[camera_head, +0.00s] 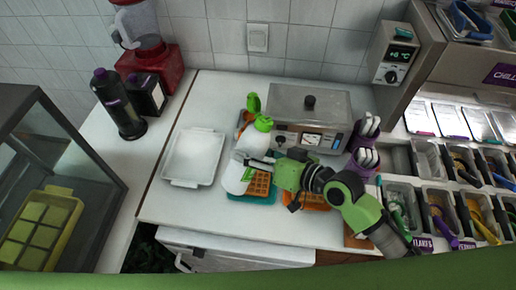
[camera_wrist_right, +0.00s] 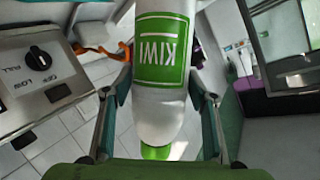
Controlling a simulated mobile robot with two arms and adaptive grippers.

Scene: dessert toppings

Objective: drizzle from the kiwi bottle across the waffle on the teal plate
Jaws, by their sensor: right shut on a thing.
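The kiwi bottle (camera_head: 236,178) is white with a green cap. My right gripper (camera_head: 246,158) is shut around it, and the wrist view shows its green KIWI label (camera_wrist_right: 161,52) between the two fingers (camera_wrist_right: 161,100). The bottle is cap up and leans somewhat, above the left part of the teal plate. The waffle (camera_head: 261,184) lies on the teal plate (camera_head: 262,201), partly hidden by the bottle and my gripper. No sauce shows on its visible part. My left gripper is not in view.
A second waffle on an orange plate (camera_head: 318,207) lies to the right under my arm. A white tray (camera_head: 194,157) is at left.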

